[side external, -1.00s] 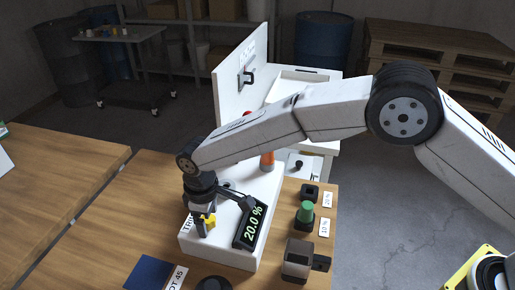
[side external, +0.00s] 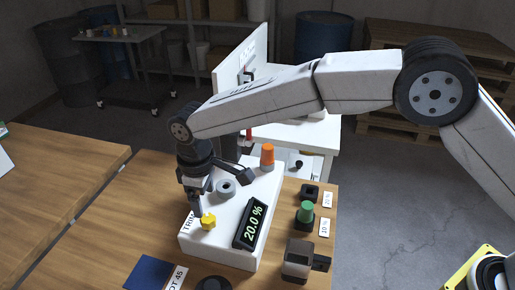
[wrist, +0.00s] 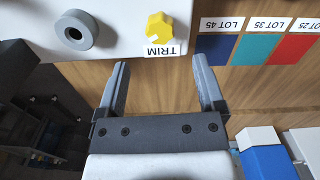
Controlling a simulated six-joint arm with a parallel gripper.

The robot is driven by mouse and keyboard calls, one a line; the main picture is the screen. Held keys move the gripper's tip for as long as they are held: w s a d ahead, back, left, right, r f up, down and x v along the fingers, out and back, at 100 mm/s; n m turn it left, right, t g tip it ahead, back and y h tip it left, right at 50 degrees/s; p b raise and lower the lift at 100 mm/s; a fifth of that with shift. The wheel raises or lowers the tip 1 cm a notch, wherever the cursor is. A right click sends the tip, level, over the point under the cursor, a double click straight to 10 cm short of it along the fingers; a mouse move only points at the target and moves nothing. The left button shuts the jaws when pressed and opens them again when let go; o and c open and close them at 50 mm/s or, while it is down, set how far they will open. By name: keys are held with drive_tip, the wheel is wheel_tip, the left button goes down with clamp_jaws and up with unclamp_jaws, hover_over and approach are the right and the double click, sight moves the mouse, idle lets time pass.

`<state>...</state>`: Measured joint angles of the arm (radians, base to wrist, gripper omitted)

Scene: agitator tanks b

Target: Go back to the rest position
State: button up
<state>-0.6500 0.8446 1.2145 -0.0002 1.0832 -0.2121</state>
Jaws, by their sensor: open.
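My gripper (side external: 196,207) hangs above the left edge of the white instrument box (side external: 200,251). It is open and empty. In the wrist view my gripper (wrist: 163,85) shows two spread fingers with bare wooden table between them. The yellow trim knob (side external: 208,222) sits on the box, just beside the fingertips in the side view. The knob also shows in the wrist view (wrist: 159,27), ahead of the fingers and apart from them, above the TRIM label. The display (side external: 250,223) on the box reads 20.0 %.
A green-topped piece (side external: 306,212) and a grey container (side external: 298,260) stand to the right. A blue square (side external: 149,272) lies in front. A white cabinet (side external: 318,133) stands behind.

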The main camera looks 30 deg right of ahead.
drive_tip(key=shift+r, duration=0.35)
drive_tip(key=shift+d, duration=0.1)
drive_tip(key=shift+d, duration=0.2)
drive_tip(key=s+d+m+t, duration=0.1)
drive_tip(key=s+d+m, duration=0.25)
drive_tip(key=d, duration=0.95)
drive_tip(key=s+d+m+t, duration=0.1)
drive_tip(key=s+d+m, duration=0.25)
drive_tip(key=d, duration=1.05)
drive_tip(key=s+d+f+m, duration=0.1)
drive_tip(key=s+d+m, duration=0.1)
drive_tip(key=s+d, duration=0.5)
drive_tip(key=s, duration=0.3)
drive_tip(key=shift+s+m+t, duration=0.25)
drive_tip(key=shift+m+t, duration=0.05)
drive_tip(key=shift+m, duration=0.1)
